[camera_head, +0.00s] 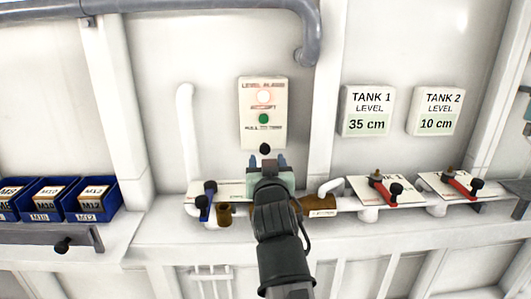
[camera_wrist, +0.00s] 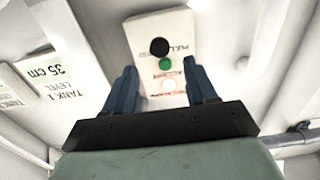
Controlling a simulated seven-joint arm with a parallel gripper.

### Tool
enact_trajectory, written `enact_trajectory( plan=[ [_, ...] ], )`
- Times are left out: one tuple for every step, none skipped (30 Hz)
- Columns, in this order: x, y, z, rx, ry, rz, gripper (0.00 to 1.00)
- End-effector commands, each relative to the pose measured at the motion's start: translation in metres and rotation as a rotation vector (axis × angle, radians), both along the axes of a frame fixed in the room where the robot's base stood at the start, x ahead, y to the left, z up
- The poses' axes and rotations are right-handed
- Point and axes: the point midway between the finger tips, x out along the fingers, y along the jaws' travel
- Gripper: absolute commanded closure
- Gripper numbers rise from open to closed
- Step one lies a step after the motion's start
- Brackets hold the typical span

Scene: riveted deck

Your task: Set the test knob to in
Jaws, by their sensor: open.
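The alarm panel (camera_head: 275,95) is a pale plate on the wall with a lit pinkish lamp (camera_head: 264,97), a green button or light (camera_head: 264,118) and a round black knob (camera_head: 265,149) at its lower edge. I take this black knob as the test knob. In the wrist view the panel appears upside down, with the black knob (camera_wrist: 159,47) above the green one. "PULL" lettering sits beside the knob. My gripper (camera_head: 267,161) is open and empty, just below the knob in the head view. In the wrist view its fingers (camera_wrist: 160,68) stand either side of the panel. I cannot tell how far the knob sticks out.
Tank 1 sign (camera_head: 368,110) reads 35 cm and Tank 2 sign (camera_head: 436,110) reads 10 cm. A blue-handled valve (camera_head: 207,200) and red-handled valves (camera_head: 383,190) (camera_head: 460,187) sit on the pipe ledge. Blue bins (camera_head: 90,200) stand left. Wall around the panel is clear.

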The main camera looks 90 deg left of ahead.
Motion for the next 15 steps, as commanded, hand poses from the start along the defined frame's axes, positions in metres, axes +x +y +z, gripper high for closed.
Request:
enact_trajectory(
  plan=[
    [0.000, 0.013, 0.001, -0.001, 0.000, 0.000, 0.44],
    [0.000, 0.019, 0.001, 0.000, 0.000, 0.000, 0.44],
    [0.000, 0.026, 0.001, -0.001, 0.000, 0.000, 0.44],
    [0.000, 0.031, 0.001, -0.001, 0.000, 0.000, 0.44],
    [0.000, 0.035, 0.001, -0.001, 0.000, 0.000, 0.44],
    [0.000, 0.041, 0.001, -0.001, 0.000, 0.000, 0.44],
    [0.000, 0.045, 0.001, -0.001, 0.000, 0.000, 0.44],
    [0.000, 0.049, 0.001, -0.001, 0.000, 0.000, 0.44],
    [0.000, 0.053, 0.001, -0.001, 0.000, 0.000, 0.44],
    [0.000, 0.055, 0.001, -0.001, 0.000, 0.000, 0.44],
    [0.000, 0.057, 0.000, -0.001, 0.000, 0.000, 0.44],
    [0.000, 0.059, 0.000, 0.000, 0.000, 0.000, 0.44],
    [0.000, 0.060, 0.000, 0.000, 0.000, 0.000, 0.44],
    [0.000, 0.061, 0.000, 0.000, 0.000, 0.000, 0.44],
    [0.000, 0.061, 0.000, 0.000, 0.000, 0.000, 0.44]
  ],
)
